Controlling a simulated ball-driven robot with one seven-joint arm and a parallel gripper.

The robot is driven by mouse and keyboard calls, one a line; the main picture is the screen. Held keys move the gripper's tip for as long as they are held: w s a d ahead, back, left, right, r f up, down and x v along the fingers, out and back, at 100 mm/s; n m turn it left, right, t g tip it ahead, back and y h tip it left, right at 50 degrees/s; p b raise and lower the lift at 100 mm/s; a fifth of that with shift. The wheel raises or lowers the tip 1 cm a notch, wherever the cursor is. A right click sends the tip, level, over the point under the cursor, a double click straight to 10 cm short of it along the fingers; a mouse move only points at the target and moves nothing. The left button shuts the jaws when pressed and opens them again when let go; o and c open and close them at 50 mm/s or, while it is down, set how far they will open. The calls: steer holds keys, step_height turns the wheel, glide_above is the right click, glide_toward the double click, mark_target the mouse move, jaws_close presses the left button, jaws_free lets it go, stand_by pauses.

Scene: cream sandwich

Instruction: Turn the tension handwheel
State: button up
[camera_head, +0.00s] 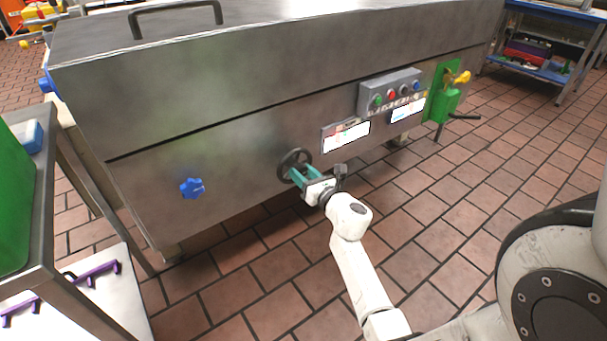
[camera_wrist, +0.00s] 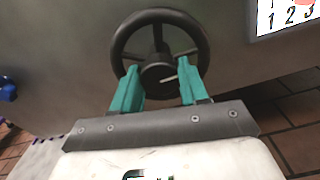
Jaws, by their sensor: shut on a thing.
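The tension handwheel is a dark round wheel with spokes (camera_head: 291,160) on the front face of the grey metal machine (camera_head: 240,150). In the wrist view the handwheel (camera_wrist: 158,22) fills the upper middle, with a round hub that bears a light line. My gripper (camera_head: 295,175) reaches the wheel from the front. In the wrist view its two teal fingers (camera_wrist: 160,82) stand on either side of the hub, at the lower part of the wheel, shut on it. The exact contact of the fingertips is partly hidden.
A blue star knob (camera_head: 191,188) sits left of the wheel. A button box (camera_head: 391,91) and white labels (camera_head: 346,137) are to the right, then a green bracket (camera_head: 441,95) with a yellow knob. A metal table (camera_head: 50,215) stands at left. Tiled floor in front is clear.

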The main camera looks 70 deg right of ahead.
steer(key=c, duration=0.5)
steer(key=shift+o, duration=0.2)
steer(key=shift+m, duration=0.3)
